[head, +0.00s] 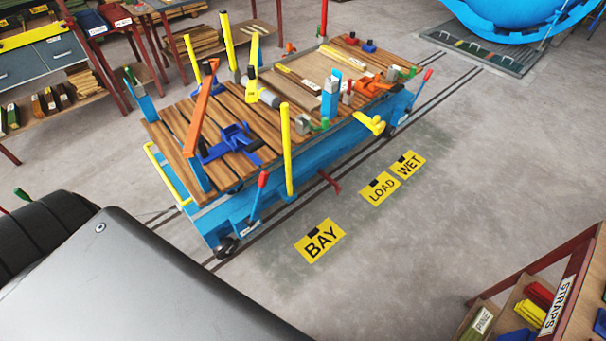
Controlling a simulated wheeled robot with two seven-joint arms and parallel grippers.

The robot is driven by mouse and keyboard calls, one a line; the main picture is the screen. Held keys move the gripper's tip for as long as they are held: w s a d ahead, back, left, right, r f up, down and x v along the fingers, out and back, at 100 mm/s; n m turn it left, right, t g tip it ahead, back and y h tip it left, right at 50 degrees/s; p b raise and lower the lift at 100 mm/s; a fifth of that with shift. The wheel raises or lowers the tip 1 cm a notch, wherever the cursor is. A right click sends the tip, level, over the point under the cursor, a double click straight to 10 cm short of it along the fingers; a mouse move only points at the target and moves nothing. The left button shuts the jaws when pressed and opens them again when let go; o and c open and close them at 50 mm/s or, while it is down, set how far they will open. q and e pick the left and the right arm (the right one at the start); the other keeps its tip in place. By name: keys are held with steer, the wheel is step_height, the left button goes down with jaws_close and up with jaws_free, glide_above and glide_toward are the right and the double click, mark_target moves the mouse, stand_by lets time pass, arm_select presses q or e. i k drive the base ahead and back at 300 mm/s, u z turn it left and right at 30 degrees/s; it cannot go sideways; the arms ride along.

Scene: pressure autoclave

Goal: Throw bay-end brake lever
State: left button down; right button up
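A blue flat cart (235,215) with a wooden plank deck stands on floor rails. At its near end, beside the yellow BAY floor sign (320,241), a lever with a red grip (262,180) and a blue shaft stands up from the side frame, leaning slightly right. It is probably the bay-end brake lever. A similar red-gripped lever (428,75) leans outward at the cart's far end. Neither of my grippers is in view, and nothing touches the near lever.
The deck carries clamps, tools and upright yellow posts (287,150). A red pedal-like part (329,181) juts from the cart's side. A rack marked STRAPS (560,305) stands lower right. Shelving (60,95) is at upper left.

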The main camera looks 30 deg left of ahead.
mark_target(257, 198)
steer(key=i, duration=2.7)
steer(key=u, duration=3.65)
steer(key=k, duration=0.8)
steer(key=z, duration=1.3)
